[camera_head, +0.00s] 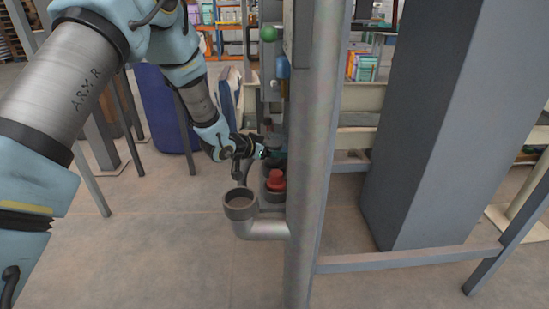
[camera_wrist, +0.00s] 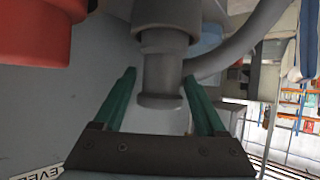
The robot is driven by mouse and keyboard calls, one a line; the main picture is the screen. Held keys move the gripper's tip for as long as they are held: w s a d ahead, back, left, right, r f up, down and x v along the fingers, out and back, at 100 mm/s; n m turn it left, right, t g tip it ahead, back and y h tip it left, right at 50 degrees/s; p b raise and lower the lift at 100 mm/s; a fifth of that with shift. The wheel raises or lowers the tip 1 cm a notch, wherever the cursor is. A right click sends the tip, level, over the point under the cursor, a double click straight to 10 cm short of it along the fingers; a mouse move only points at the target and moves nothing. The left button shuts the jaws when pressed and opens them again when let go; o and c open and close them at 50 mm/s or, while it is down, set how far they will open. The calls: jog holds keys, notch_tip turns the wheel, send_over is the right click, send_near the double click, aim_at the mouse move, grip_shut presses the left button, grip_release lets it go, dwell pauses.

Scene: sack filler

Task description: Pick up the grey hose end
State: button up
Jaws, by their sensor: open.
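The grey hose end (camera_wrist: 160,80), a stubby cylinder with a wider collar and a flanged tip, shows in the middle of the wrist view. My gripper (camera_wrist: 158,76) is open, with one green finger on each side of the hose end. I see gaps between the fingers and the hose end, so they look apart from it. A grey hose (camera_wrist: 235,45) curves away to the right. In the head view my gripper (camera_head: 272,152) is beside the upright metal post, which hides part of this area. I cannot make out the hose end clearly there.
A red cap (camera_head: 275,180) sits just below my gripper; it also shows large in the wrist view (camera_wrist: 35,30). An open grey pipe elbow (camera_head: 240,204) projects from the metal post (camera_head: 316,150). A blue barrel (camera_head: 165,110) stands behind. The front floor is clear.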

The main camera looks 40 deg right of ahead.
jog(key=shift+x, duration=1.85)
jog(key=shift+w, duration=0.1)
grip_shut()
